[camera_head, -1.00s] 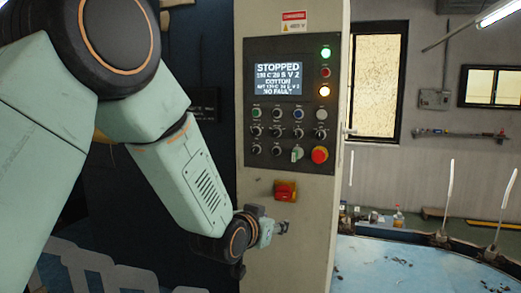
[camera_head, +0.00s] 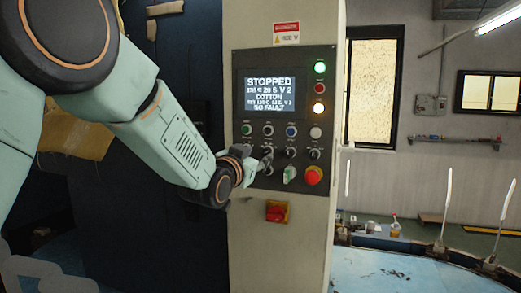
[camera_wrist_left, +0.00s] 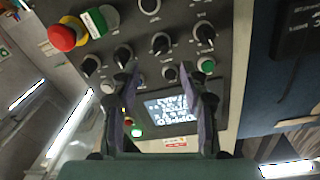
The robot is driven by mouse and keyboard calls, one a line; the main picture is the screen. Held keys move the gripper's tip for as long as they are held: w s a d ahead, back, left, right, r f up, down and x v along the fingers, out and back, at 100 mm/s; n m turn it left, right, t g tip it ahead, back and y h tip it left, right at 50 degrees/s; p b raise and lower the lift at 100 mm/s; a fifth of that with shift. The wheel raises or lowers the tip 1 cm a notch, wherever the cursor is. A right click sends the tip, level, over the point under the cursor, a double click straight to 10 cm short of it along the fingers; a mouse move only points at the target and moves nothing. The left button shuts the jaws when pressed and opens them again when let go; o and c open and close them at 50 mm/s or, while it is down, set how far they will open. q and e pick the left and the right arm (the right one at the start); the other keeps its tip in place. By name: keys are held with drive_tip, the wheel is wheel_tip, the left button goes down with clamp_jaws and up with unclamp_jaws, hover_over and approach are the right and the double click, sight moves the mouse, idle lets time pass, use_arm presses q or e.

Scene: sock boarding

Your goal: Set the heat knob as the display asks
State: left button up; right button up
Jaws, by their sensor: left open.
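The display (camera_head: 269,94) on the control panel reads STOPPED, with COTTON and NO FAULT below; its smaller setting lines are hard to read. It shows upside down in the left wrist view (camera_wrist_left: 168,108). Black knobs sit below it, including a knob (camera_head: 291,152) right of my left gripper (camera_head: 268,160). That gripper is in front of the panel's left knobs and hides some. In the left wrist view my left gripper (camera_wrist_left: 158,76) is open and empty, with a black knob (camera_wrist_left: 162,43) just beyond its fingertips. Which knob is heat cannot be read. My right gripper is out of view.
A red emergency button (camera_head: 313,176) and a green-and-white selector (camera_head: 290,175) sit low on the panel. A red-yellow switch (camera_head: 277,212) is below. Lit lamps (camera_head: 320,68) line the right side. A blue table (camera_head: 395,275) lies at right.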

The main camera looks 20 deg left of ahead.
sight(264, 153)
use_arm(q)
drive_tip(key=w, duration=0.4)
drive_tip(key=w+f+p, duration=0.1)
drive_tip(key=w, duration=0.1)
drive_tip(key=shift+w+d, duration=0.1)
drive_tip(key=shift+s+d+r, duration=0.1)
drive_tip(key=shift+s+r, duration=0.15)
drive_tip(key=shift+s, duration=0.1)
drive_tip(key=shift+s+r, duration=0.2)
drive_tip(key=shift+s, duration=0.25)
drive_tip(key=shift+w+f, duration=0.45)
drive_tip(key=shift+w, duration=0.4)
drive_tip(key=c, duration=0.6)
drive_tip(key=shift+s+r, duration=0.1)
drive_tip(key=shift+s, duration=0.1)
clamp_jaws()
